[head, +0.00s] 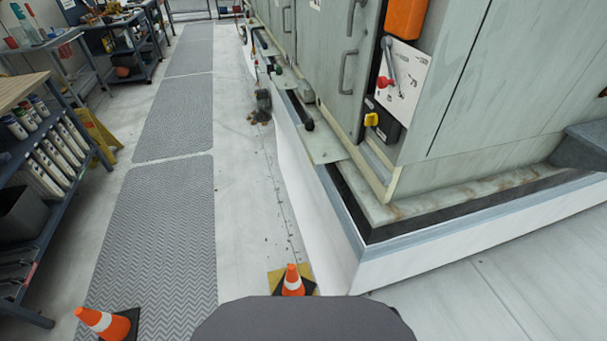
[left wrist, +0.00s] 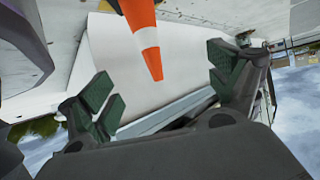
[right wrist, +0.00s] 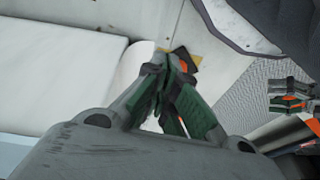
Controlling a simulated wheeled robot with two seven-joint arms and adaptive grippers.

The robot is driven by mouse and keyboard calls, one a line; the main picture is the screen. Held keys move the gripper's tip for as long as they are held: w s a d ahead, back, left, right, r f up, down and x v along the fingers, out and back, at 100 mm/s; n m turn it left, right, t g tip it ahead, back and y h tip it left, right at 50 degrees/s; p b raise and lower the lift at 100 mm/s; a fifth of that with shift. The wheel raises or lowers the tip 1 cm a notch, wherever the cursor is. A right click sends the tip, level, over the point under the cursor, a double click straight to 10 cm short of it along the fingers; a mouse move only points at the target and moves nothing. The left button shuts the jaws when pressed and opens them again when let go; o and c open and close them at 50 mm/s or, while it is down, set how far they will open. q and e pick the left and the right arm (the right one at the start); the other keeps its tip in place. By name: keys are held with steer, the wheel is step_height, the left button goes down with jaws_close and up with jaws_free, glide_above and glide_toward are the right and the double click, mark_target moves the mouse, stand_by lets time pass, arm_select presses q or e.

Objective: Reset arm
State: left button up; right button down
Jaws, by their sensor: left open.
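My left gripper (left wrist: 162,90) is open in the left wrist view, its green-padded fingers spread wide with nothing held between them. An orange and white cone (left wrist: 148,45) shows beyond the fingers. My right gripper (right wrist: 170,72) appears shut in the right wrist view, its green-padded fingers meeting at the tips, with no held object seen. Dark and orange parts of a cone show just behind these tips on a yellow patch (right wrist: 192,47). At the right of that view, green finger pads that look like my left gripper's (right wrist: 290,103) show. Neither gripper is in the head view.
A pale cabinet unit (head: 460,100) on a raised white curb (head: 420,265) stands at right. Cones stand at front centre (head: 293,281) and front left (head: 103,322). A shelf cart (head: 50,150) is at left. The grey walkway mat (head: 160,235) is mostly clear.

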arm_select(q)
steer(key=s+a+r+n+g+y+p, duration=0.1)
steer(key=s+r+g+p, duration=0.4)
steer(key=s+p, duration=0.7)
steer(key=s+a+r+n+g+y+p, duration=0.1)
steer(key=s+a+r+g+y+p, duration=0.2)
steer(key=s+r+p, duration=0.4)
steer(key=shift+s+n+g+y+p, duration=0.4)
steer(key=shift+s+g+p, duration=0.8)
steer(key=shift+s+p, duration=1.75)
arm_select(e)
steer(key=s+d+f+g, duration=0.1)
steer(key=s+d, duration=0.3)
steer(key=s, duration=0.7)
steer(key=s+d+f+h, duration=0.1)
steer(key=s+d, duration=0.3)
steer(key=s, duration=0.8)
steer(key=shift+s+d+g+p, duration=0.2)
steer(key=shift+d+g+p, duration=0.1)
steer(key=shift+g, duration=0.1)
arm_select(q)
steer(key=shift+w+a, duration=0.1)
steer(key=shift+w, duration=0.25)
arm_select(e)
steer(key=shift+f, duration=0.1)
